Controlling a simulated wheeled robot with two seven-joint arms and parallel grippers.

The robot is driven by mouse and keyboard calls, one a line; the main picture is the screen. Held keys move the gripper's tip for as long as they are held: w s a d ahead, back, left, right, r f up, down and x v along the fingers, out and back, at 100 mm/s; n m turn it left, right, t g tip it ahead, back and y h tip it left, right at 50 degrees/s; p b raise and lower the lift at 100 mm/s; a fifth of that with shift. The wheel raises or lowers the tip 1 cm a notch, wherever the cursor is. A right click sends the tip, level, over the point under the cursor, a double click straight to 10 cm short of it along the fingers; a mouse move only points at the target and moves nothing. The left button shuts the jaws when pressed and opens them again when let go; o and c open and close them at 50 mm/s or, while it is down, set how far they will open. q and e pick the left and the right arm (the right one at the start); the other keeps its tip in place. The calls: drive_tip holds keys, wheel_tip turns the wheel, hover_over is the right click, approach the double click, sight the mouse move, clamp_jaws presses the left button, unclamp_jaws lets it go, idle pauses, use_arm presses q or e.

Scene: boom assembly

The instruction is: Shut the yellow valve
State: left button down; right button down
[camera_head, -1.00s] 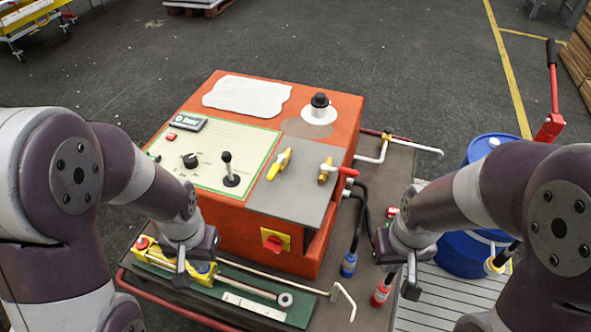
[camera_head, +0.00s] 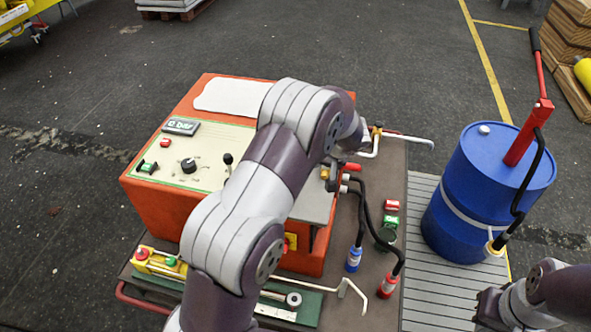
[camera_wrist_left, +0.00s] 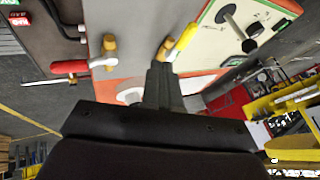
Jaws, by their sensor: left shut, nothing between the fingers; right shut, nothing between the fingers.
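The yellow valve, with a yellow lever (camera_wrist_left: 182,43) and a brass body (camera_wrist_left: 165,47), sits on the grey panel (camera_wrist_left: 135,22) in the left wrist view. Its lever lies slantwise. My left gripper (camera_wrist_left: 162,68) is shut and empty, its fingertips right by the lever's near end; I cannot tell whether they touch. In the head view my left arm hides the yellow valve and the left gripper. My right gripper (camera_head: 485,310) is shut and empty at the lower right, away from the orange box (camera_head: 160,205).
A red-handled valve (camera_wrist_left: 72,66) is beside the yellow one. A control panel (camera_head: 195,165) with knobs and a joystick is left of my arm. Hoses with blue (camera_head: 354,259) and red (camera_head: 388,287) ends hang at the right. A blue drum (camera_head: 480,200) with a pump stands farther right.

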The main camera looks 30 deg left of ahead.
use_arm(q)
drive_tip(key=p+x, duration=0.1)
drive_tip(key=x, duration=0.8)
drive_tip(key=shift+a+f, duration=0.15)
drive_tip(key=shift+f, duration=0.1)
drive_tip(key=a, duration=0.1)
drive_tip(key=a+p, duration=0.1)
drive_tip(key=a+f, duration=0.1)
drive_tip(key=shift+s+a+p, duration=0.1)
drive_tip(key=shift+s+p, duration=0.2)
drive_tip(key=shift+s+a, duration=0.15)
drive_tip(key=shift+a, duration=0.25)
drive_tip(key=shift+f, duration=0.1)
